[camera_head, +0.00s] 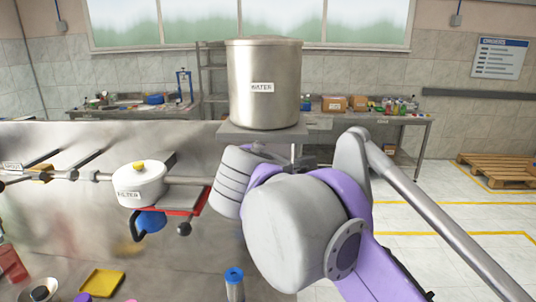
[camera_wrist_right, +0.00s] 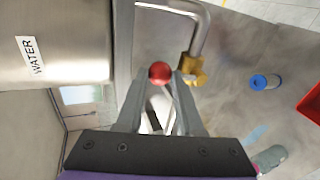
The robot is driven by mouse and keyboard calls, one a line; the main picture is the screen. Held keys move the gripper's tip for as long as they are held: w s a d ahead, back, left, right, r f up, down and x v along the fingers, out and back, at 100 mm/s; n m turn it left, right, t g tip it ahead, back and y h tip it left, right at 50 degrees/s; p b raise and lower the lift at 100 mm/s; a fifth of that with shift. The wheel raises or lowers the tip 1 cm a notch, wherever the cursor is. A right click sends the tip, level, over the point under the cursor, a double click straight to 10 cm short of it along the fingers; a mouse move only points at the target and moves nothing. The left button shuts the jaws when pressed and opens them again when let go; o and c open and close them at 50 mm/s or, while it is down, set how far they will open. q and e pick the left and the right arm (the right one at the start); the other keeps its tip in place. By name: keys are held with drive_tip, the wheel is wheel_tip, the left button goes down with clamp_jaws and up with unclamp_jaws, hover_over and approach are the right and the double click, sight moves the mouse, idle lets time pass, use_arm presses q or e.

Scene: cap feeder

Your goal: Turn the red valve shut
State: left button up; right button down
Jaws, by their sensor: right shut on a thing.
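The red valve shows in the right wrist view as a round red knob (camera_wrist_right: 160,73) between my fingertips, beside a brass valve body (camera_wrist_right: 194,74) at the end of a bent grey pipe (camera_wrist_right: 200,32). My right gripper (camera_wrist_right: 160,82) is shut on this red knob. In the head view my right arm hides the gripper and the valve, below the steel tank labelled WATER (camera_head: 264,95). The tank also fills the left of the wrist view (camera_wrist_right: 60,45). My left gripper is in neither view.
A white pot labelled FILTER (camera_head: 138,186) sits on the pipe line at left, with a red-edged bracket and a blue part (camera_head: 150,221) under it. A blue-capped cylinder (camera_head: 234,284) and a yellow tray (camera_head: 102,283) are on the steel table in front.

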drive_tip(key=shift+a+f+n+h+p, duration=0.3)
drive_tip(key=shift+a+n+h+p, duration=0.15)
drive_tip(key=shift+a, duration=0.25)
drive_tip(key=c, duration=0.8)
unclamp_jaws()
drive_tip(key=shift+f, duration=0.1)
drive_tip(key=o, duration=0.4)
drive_tip(key=shift+w, duration=0.15)
drive_tip(key=shift+r, duration=0.2)
drive_tip(key=v, duration=1)
drive_tip(key=shift+s+r, duration=0.15)
drive_tip(key=shift+s, duration=0.25)
